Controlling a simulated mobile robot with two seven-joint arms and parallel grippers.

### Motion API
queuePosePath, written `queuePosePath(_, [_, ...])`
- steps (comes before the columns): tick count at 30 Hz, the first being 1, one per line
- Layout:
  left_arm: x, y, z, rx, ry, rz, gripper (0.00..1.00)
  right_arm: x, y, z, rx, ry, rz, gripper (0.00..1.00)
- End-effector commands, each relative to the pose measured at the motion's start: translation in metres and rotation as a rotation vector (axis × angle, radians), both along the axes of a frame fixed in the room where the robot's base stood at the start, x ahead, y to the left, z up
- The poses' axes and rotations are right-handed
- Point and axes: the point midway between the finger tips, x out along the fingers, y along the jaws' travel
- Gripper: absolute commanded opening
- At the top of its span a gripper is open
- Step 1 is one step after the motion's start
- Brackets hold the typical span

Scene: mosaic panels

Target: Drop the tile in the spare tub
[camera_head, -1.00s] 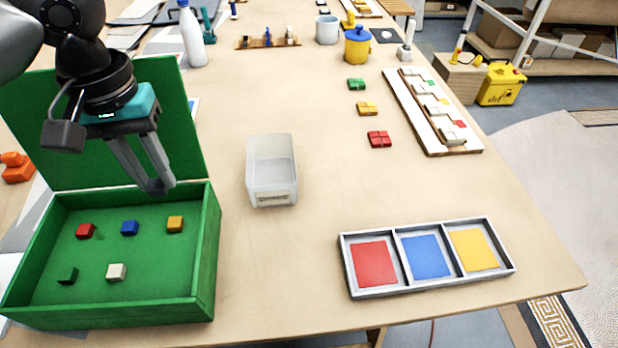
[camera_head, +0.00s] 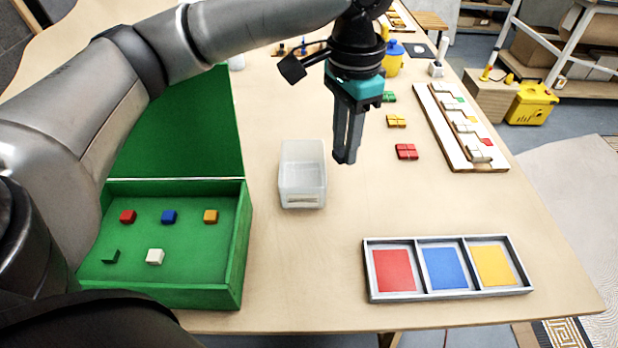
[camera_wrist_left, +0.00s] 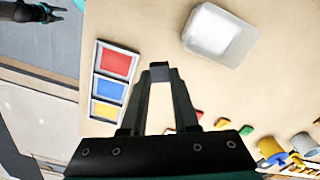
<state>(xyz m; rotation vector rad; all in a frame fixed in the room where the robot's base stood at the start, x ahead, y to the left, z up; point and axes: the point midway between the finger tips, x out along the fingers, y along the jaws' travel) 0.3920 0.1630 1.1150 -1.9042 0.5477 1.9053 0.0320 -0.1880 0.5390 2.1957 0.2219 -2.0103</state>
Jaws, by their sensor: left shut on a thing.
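My left gripper (camera_head: 345,158) is shut and hangs above the table, just right of the spare tub. In the left wrist view a small dark tile (camera_wrist_left: 160,70) sits between its fingertips; its colour is hard to tell. The spare tub (camera_head: 302,190) is a clear, frosted box on the bare table, and looks empty. It also shows in the left wrist view (camera_wrist_left: 218,38), up and right of the fingertips. What seems to be my right gripper (camera_wrist_left: 45,13) shows small at the upper left of that view; its jaws are unclear.
A green box (camera_head: 232,262) with several small coloured blocks stands left, lid up. A three-part tray (camera_head: 450,295) with red, blue and yellow panels lies at front right. Red tiles (camera_head: 406,152), yellow tiles (camera_head: 396,121) and a white rack (camera_head: 450,125) lie behind it.

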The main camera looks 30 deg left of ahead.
Motion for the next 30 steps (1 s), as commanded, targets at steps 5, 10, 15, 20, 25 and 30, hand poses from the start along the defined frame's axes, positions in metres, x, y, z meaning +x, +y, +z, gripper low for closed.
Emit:
queuePosePath(5, [0.011,0.008,0.007,-0.002,0.003,-0.283,0.00,0.001,0.000,0.014,0.000,-0.002,0.000,0.50])
queuePosePath(10, [0.020,0.019,0.010,-0.001,0.004,-0.551,0.00,0.003,0.000,0.025,0.000,-0.005,0.000,0.50])
queuePosePath(15, [0.028,0.030,0.012,-0.002,0.003,-0.817,0.00,0.003,0.000,0.036,0.000,-0.005,0.000,0.50])
queuePosePath(20, [0.034,0.042,0.013,-0.003,0.004,-1.066,0.00,0.003,0.000,0.046,0.000,-0.006,0.000,0.50])
queuePosePath(25, [0.038,0.057,0.013,-0.003,0.003,-1.328,0.00,0.003,0.000,0.057,0.000,-0.006,-0.001,0.50])
queuePosePath(30, [0.040,0.073,0.011,-0.003,0.003,-1.587,0.00,0.004,0.000,0.067,0.000,-0.006,-0.001,0.50])
